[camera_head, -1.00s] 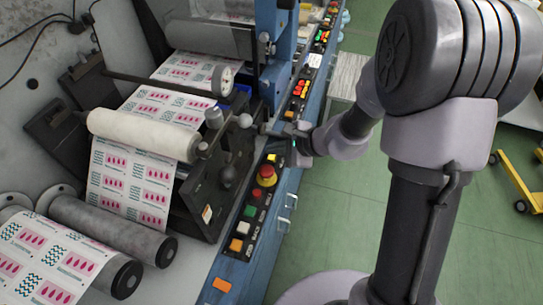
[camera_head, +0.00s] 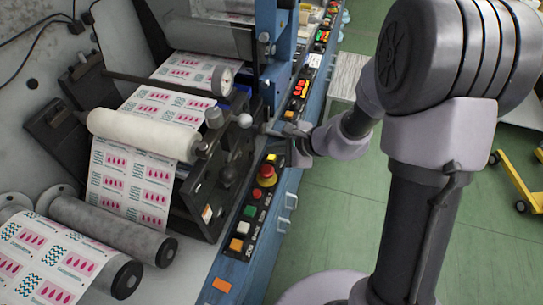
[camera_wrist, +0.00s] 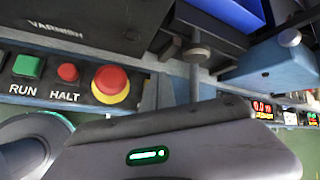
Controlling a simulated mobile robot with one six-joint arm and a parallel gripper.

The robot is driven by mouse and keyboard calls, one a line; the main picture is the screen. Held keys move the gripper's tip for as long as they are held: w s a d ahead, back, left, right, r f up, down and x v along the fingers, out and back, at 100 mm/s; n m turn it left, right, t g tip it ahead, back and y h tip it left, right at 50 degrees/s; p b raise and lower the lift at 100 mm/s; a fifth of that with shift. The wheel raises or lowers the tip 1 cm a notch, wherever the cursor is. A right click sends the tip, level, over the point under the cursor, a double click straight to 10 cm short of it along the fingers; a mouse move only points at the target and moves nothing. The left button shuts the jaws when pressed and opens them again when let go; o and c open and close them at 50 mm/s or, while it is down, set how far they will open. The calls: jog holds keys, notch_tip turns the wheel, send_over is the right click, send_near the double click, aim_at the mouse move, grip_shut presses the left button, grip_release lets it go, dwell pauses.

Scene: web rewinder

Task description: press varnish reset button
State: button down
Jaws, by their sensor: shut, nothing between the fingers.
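A button panel (camera_head: 238,256) runs along the machine's blue front rail in the head view. It carries a yellow button (camera_head: 271,157), a red mushroom button on a yellow collar (camera_head: 267,171), and red, green, white and orange buttons below. The wrist view shows the word VARNISH above a green RUN button (camera_wrist: 27,66), a red HALT button (camera_wrist: 68,72) and the mushroom button (camera_wrist: 110,83). No reset label is readable. My gripper (camera_head: 272,130) is shut and empty, just beyond the yellow button, pointing toward the machine. I see no contact with a button.
Printed web and rollers (camera_head: 145,134) fill the left. Another button panel (camera_head: 299,90) lies farther along the rail.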

aim_at(274, 159)
jog(key=shift+f+b, duration=0.45)
jog(key=shift+b, duration=0.25)
jog(key=shift+f+b, duration=0.5)
jog(key=shift+b, duration=0.1)
dwell(0.5)
jog(key=shift+r, duration=0.15)
jog(key=shift+r+p, duration=0.65)
jog(key=shift+r, duration=0.2)
jog(key=shift+r+p, duration=1.8)
jog(key=shift+r, duration=0.65)
jog(key=shift+r, duration=0.1)
